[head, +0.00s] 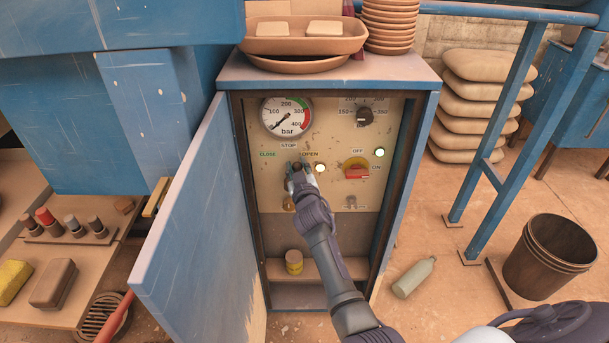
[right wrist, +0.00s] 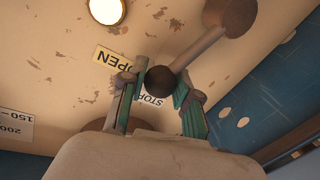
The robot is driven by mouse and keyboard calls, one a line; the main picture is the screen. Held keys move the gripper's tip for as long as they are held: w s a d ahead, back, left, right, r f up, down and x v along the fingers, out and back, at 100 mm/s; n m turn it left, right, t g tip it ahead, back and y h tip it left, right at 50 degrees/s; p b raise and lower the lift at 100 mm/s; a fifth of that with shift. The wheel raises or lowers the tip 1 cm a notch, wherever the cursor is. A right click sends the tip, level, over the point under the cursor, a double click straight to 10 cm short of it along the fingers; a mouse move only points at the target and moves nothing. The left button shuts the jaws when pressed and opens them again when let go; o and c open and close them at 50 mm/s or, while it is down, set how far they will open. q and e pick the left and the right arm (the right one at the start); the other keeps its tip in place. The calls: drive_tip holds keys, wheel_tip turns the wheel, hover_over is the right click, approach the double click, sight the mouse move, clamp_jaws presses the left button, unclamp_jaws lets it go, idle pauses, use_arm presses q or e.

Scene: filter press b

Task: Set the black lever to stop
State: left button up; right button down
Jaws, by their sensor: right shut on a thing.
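The black lever's dark round knob (right wrist: 160,79) sits between the two fingers of my right gripper (right wrist: 157,108) in the right wrist view. Its rod runs to a larger brown round end (right wrist: 228,15). In the head view my right gripper (head: 299,176) is at the panel and covers most of the lever. The lever points up, just below the STOP label (head: 289,146) and leaning slightly toward the OPEN label (head: 310,154). The CLOSE label (head: 267,154) is to the left. In the right wrist view the STOP label (right wrist: 153,99) is partly hidden. My left gripper is not in view.
A lit white lamp (head: 320,168) is right beside my gripper. A red switch (head: 357,172), a black knob (head: 365,117) and a pressure gauge (head: 287,116) share the panel. The open blue door (head: 195,225) stands to the left. A bottle (head: 413,277) lies on the floor.

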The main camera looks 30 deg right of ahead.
drive_tip(key=shift+w+a+r+n, duration=0.1)
drive_tip(key=shift+w+a+n, duration=0.15)
drive_tip(key=shift+a+n, duration=0.3)
drive_tip(key=shift+w+a+n, duration=0.15)
drive_tip(key=shift+a+n, duration=0.15)
drive_tip(key=shift+n, duration=0.25)
drive_tip(key=shift+w+a+n+g, duration=0.1)
drive_tip(key=shift+a+n+g, duration=0.05)
drive_tip(key=shift+n+g, duration=0.15)
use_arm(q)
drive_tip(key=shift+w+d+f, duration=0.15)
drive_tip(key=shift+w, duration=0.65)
use_arm(e)
drive_tip(key=shift+a+r, duration=0.1)
drive_tip(key=c, duration=0.8)
unclamp_jaws()
